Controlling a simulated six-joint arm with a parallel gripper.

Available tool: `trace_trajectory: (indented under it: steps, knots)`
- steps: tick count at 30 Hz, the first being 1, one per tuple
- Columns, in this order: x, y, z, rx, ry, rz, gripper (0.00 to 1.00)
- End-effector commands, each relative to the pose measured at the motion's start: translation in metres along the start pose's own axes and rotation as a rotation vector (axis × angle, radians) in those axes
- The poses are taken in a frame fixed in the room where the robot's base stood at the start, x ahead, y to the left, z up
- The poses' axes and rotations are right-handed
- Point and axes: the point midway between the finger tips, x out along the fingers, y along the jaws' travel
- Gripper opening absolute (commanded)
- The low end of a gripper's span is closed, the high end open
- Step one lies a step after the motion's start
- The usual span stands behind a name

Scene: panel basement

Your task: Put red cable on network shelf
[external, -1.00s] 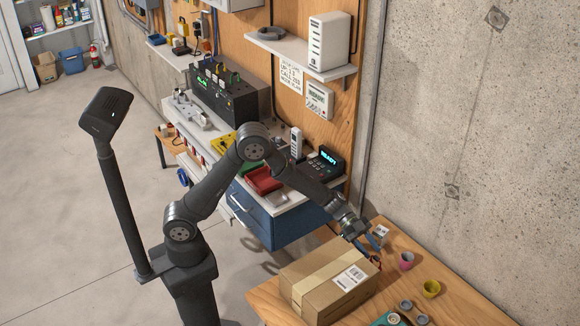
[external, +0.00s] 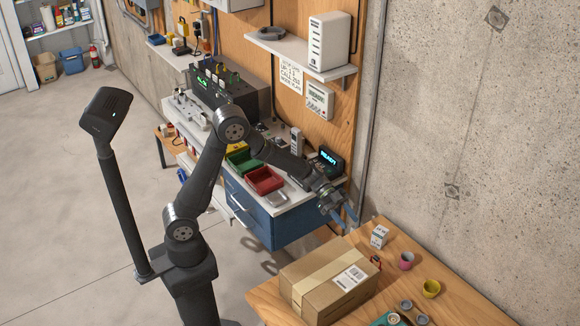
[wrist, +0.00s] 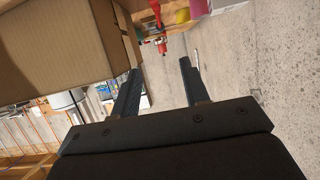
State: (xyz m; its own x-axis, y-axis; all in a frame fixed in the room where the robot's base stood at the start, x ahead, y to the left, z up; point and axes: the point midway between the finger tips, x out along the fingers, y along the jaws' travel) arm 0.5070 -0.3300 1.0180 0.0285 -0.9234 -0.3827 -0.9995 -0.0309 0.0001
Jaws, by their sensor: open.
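A small red and dark item (external: 376,262) is at the far right end of the cardboard box on the wooden table. It may be the red cable, but it is too small to tell. The wrist view shows a red item (wrist: 157,14) beyond my fingertips, beside the box. The white wall shelf (external: 290,54), probably the network shelf, holds a white upright unit (external: 328,41) and a dark grey coil (external: 270,33). My gripper (external: 345,217) is open and empty, in the air between the blue drawer bench and the wooden table. Its spread fingers also show in the wrist view (wrist: 159,68).
The cardboard box (external: 312,277) takes up much of the wooden table. A small white carton (external: 380,236), a pink cup (external: 406,261) and a yellow cup (external: 431,288) stand beyond it. Red (external: 264,180) and green (external: 243,161) bins sit on the bench.

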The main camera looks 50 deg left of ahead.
Motion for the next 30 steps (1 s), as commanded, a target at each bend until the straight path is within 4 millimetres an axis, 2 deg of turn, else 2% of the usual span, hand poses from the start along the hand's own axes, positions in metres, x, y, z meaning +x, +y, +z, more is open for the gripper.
trace_trajectory:
  steps: [8, 11, 24, 30]
  knots:
    - [0.003, -0.007, 0.002, -0.002, 0.0, -0.002, 0.41]
    - [0.009, -0.006, 0.002, -0.001, 0.0, 0.001, 0.41]
    - [0.099, -0.005, 0.002, 0.0, -0.001, 0.002, 0.41]
    - [0.122, -0.006, 0.002, -0.001, 0.0, 0.0, 0.41]
